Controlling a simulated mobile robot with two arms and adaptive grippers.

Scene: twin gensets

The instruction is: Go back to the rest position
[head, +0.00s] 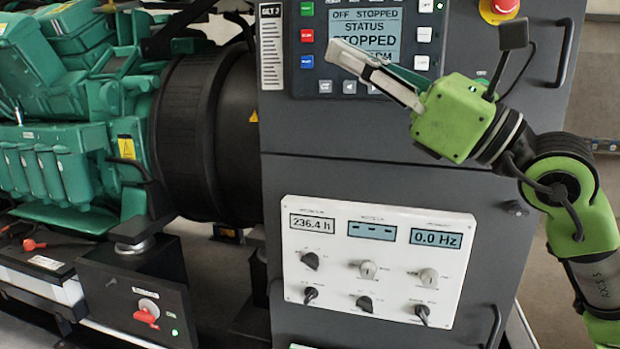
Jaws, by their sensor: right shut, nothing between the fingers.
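My right gripper (345,58) is in the head view at the upper right, with my green right arm coming in from the right edge. Its grey fingers are together and empty, pointing up and left. They are in front of the control screen (366,32) and cover part of it. The screen's readable text says "OFF STOPPED", "STATUS" and "STOPPED". I cannot tell whether the fingertips touch the panel. My left gripper is not in view.
A grey cabinet (400,180) carries a white panel (379,235) with dials and knobs. A red emergency button (500,9) is at the top right. A green engine (60,130) stands left, with a black box with a red switch (147,311) below.

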